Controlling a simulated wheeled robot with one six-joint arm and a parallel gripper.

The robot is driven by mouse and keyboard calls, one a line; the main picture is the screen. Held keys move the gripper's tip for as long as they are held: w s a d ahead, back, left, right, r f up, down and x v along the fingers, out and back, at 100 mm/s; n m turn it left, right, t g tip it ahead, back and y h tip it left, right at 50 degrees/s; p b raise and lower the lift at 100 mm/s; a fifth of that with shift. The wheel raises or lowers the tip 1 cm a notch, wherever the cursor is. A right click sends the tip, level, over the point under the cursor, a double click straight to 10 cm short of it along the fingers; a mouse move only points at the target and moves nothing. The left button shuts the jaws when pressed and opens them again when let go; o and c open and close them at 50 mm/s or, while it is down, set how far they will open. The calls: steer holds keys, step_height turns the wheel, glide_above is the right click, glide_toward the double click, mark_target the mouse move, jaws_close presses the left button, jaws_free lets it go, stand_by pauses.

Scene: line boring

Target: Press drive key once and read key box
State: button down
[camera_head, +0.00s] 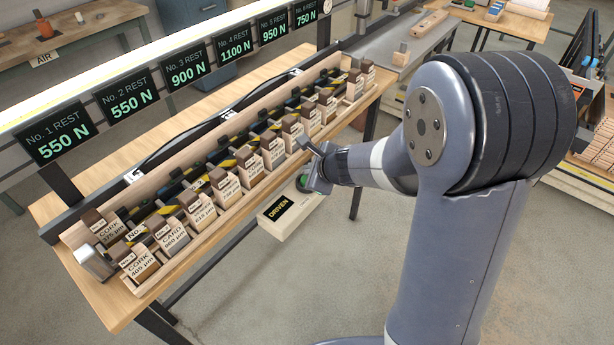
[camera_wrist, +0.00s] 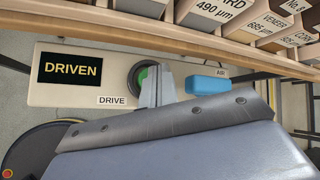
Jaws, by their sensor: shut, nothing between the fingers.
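The key box (camera_head: 288,214) is a cream box at the table's front edge. Its black display (camera_wrist: 70,68) reads DRIVEN in yellow letters. In the wrist view a green drive key (camera_wrist: 143,77) in a dark round ring sits right of the display, above a label reading DRIVE (camera_wrist: 115,101). A blue key (camera_wrist: 208,84) labelled AIR is farther right. My gripper (camera_head: 312,182) is shut and empty, its fingers (camera_wrist: 155,82) in front of the green key and partly hiding it. I cannot tell whether they touch it.
A long wooden rack (camera_head: 150,282) of labelled blocks stands on the table (camera_head: 50,212) just behind the box. Several displays above it show REST values in newtons, such as No. 1 REST 550 N (camera_head: 54,132). Open floor (camera_head: 250,300) lies in front of the table.

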step_height(320, 180, up, 5)
steer(key=p, duration=0.4)
steer(key=shift+r+p, duration=0.1)
steer(key=shift+p, duration=0.25)
steer(key=shift+f, duration=0.3)
step_height(320, 180, down, 3)
steer(key=b, duration=0.3)
steer(key=shift+r, duration=0.2)
steer(key=shift+r+p, duration=0.45)
steer(key=shift+p, duration=0.3)
steer(key=shift+r+p, duration=0.2)
steer(key=shift+p, duration=0.25)
step_height(320, 180, up, 5)
steer(key=p, duration=0.4)
steer(key=shift+r+p, duration=0.2)
steer(key=shift+p, duration=0.2)
steer(key=shift+f, duration=0.15)
